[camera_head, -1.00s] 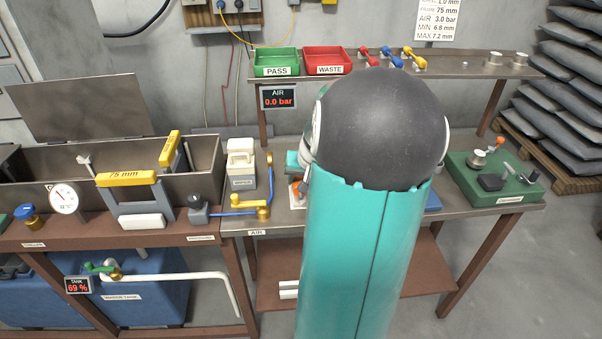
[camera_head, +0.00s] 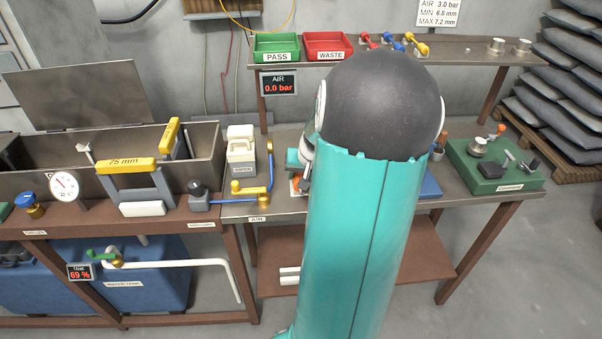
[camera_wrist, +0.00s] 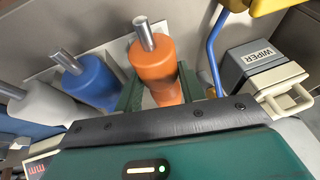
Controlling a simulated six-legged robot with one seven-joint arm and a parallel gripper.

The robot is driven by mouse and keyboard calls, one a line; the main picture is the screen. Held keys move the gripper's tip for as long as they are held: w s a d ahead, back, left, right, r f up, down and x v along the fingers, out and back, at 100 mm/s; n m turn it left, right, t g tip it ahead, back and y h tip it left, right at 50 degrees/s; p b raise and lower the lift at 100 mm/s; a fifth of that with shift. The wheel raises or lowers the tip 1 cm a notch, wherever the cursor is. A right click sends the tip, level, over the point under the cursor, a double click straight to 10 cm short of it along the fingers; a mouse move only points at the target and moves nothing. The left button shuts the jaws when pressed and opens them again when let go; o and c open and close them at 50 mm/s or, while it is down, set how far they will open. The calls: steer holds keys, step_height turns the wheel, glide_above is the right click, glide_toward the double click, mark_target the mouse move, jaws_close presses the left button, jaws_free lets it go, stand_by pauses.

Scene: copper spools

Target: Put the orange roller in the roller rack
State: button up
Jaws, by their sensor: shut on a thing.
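The orange roller (camera_wrist: 154,70) has a metal pin at its end and shows in the wrist view between the two dark green fingers of my gripper (camera_wrist: 160,88). My gripper is shut on it. A blue roller (camera_wrist: 92,82) and a pale grey roller (camera_wrist: 38,102) are to its left. Whether the orange roller touches a surface below is hidden. I cannot make out the roller rack for certain in either view.
The grey box marked WIPER (camera_wrist: 262,68) is close on the right in the wrist view, and it stands on the bench in the head view (camera_head: 241,152). A blue pipe (camera_wrist: 215,48) rises between it and the roller. A green board (camera_head: 490,165) is at the bench's right end.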

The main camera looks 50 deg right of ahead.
steer(key=o, duration=1.2)
steer(key=shift+f, duration=0.1)
steer(key=shift+o, duration=0.2)
steer(key=shift+s, duration=0.1)
steer(key=v, duration=1.3)
steer(key=shift+r, duration=0.4)
steer(key=shift+a, duration=0.2)
